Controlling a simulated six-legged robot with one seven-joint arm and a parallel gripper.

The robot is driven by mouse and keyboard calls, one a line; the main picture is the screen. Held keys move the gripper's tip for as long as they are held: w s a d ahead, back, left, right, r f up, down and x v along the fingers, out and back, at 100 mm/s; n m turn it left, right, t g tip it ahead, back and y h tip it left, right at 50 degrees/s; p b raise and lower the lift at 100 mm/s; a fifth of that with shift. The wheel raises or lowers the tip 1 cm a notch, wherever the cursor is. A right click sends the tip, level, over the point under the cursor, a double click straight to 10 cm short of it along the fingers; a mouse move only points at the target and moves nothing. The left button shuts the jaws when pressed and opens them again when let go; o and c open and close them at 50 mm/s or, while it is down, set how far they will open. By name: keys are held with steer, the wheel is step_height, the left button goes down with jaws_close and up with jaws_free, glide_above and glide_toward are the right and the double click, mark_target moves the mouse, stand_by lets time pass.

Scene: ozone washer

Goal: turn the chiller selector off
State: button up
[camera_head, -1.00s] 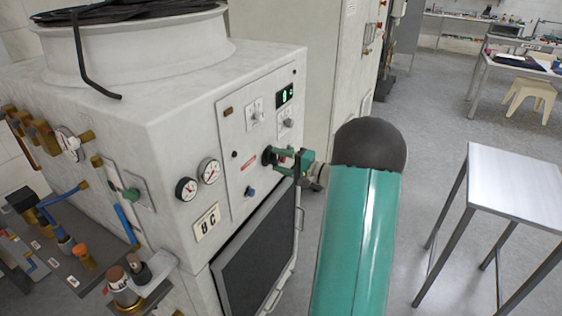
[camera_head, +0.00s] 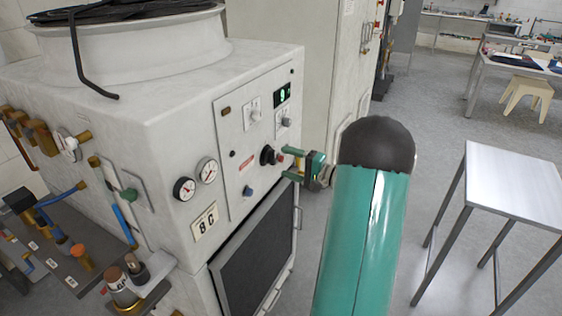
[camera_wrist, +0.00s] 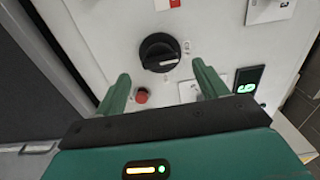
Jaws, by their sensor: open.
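The selector is a round black knob (camera_head: 267,155) on the pale front panel of the chiller cabinet (camera_head: 228,150). It also shows in the wrist view (camera_wrist: 158,50), with a pale pointer line toward the lower right of its face. Small label marks beside it are too small to read. My gripper (camera_head: 289,162) is just right of the knob in the head view, apart from it. In the wrist view its two green fingers (camera_wrist: 160,72) are spread and empty, with the knob ahead between them.
A green-lit display (camera_head: 283,94), two small grey switches and two gauges (camera_head: 207,170) share the cabinet front. A red button (camera_wrist: 141,95) shows near the left finger in the wrist view. A metal table (camera_head: 515,180) stands right, with clear floor around it.

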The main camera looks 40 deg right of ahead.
steer(key=v, duration=1)
steer(key=w+a+r+n+g+y, duration=0.1)
steer(key=a+r+n+g, duration=0.15)
steer(key=a, duration=0.65)
steer(key=w+a+r+n+g+y, duration=0.15)
steer(key=a+g, duration=0.25)
steer(key=a, duration=0.5)
steer(key=a+r+n+g, duration=0.1)
steer(key=a+n+g, duration=0.25)
steer(key=a, duration=0.55)
steer(key=s+a+r+n+g+h, duration=0.1)
steer(key=s+a+r+n+h, duration=0.2)
steer(key=s+a, duration=1)
steer(key=a+n+h, duration=0.1)
steer(key=n+h, duration=0.2)
steer(key=h, duration=0.2)
steer(key=shift+s+a+h, duration=0.15)
steer(key=shift+h, duration=0.2)
steer(key=shift+n, duration=0.25)
